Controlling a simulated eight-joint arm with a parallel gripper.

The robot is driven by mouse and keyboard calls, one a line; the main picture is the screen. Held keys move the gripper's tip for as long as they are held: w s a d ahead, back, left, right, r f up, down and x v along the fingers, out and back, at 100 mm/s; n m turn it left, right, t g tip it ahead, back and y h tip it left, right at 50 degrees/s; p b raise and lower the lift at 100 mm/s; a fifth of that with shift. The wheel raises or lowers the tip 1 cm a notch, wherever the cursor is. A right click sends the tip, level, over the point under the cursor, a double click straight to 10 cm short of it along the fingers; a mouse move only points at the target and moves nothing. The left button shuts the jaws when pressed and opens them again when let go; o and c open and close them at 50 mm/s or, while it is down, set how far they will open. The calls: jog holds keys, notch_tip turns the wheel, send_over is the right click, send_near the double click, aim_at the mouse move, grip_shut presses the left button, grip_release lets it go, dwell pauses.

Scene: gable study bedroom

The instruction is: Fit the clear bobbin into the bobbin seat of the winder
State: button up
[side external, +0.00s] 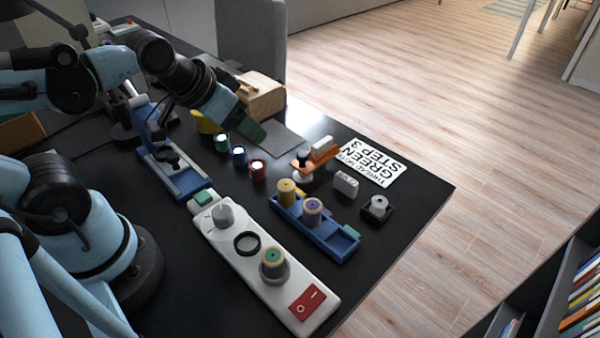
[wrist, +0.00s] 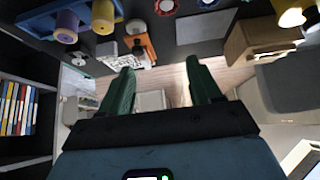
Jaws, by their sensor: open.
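The clear bobbin (side external: 379,205) looks pale grey and sits on a small black block near the table's right edge. It also shows small at the left of the wrist view (wrist: 79,59). The winder (side external: 221,242) is a long white body with a grey knob, a dark ring (side external: 246,243), a green spool (side external: 272,261) on a round holder and a red switch. The dark ring looks empty; I cannot tell for certain that it is the bobbin seat. My gripper (wrist: 160,66) is open, with nothing between its green fingers, above the back of the table, well apart from the bobbin.
A blue tray (side external: 340,246) with yellow and purple spools lies between winder and bobbin. Several small spools, an orange-and-white tool (side external: 318,154), a grey box (side external: 346,184) and a printed card (side external: 374,163) stand nearby. A wooden block (side external: 262,97) is behind my gripper.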

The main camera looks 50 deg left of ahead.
jog(key=w+d+r+m+g, duration=0.35)
jog(key=w+d+m, duration=0.5)
jog(key=m, duration=0.65)
jog(key=m+g, duration=0.4)
jog(key=m, duration=1.5)
send_over(380, 201)
notch_tip(380, 201, down, 4)
jog(key=shift+t, duration=0.25)
notch_tip(380, 201, down, 12)
jog(key=shift+r, duration=0.15)
jog(key=c, duration=1.1)
jog(key=shift+r, duration=0.1)
